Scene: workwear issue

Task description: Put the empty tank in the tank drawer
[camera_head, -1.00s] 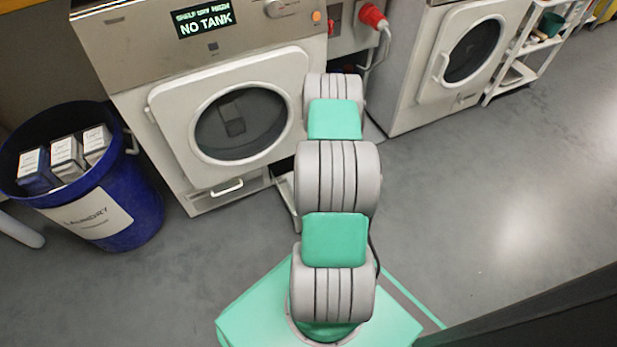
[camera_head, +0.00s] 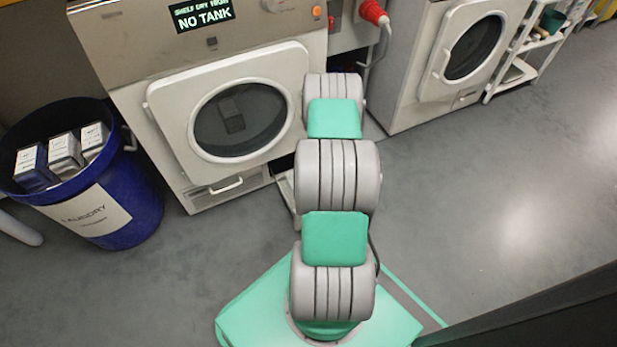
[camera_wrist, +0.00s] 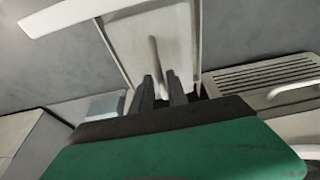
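In the wrist view a pale, flat-sided body that looks like the empty tank (camera_wrist: 178,40) lies straight beyond my gripper (camera_wrist: 162,84). A narrow raised bar on it, like a handle, runs in between my two dark fingers, which are close together and seem shut on it. In the head view my gripper and the tank are hidden behind my arm. The dryer (camera_head: 150,130) shows "NO TANK" on its display (camera_head: 201,13). A white pull handle (camera_head: 226,186) sits low on its front, beside a dark strip; how far the tank drawer is open cannot be told.
A blue laundry bin (camera_head: 140,205) with several boxes stands left of the dryer. A second machine (camera_head: 410,80) and a white shelf cart (camera_head: 520,70) stand to the right. A slatted grille (camera_wrist: 262,76) lies right of my fingers in the wrist view. The right floor is clear.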

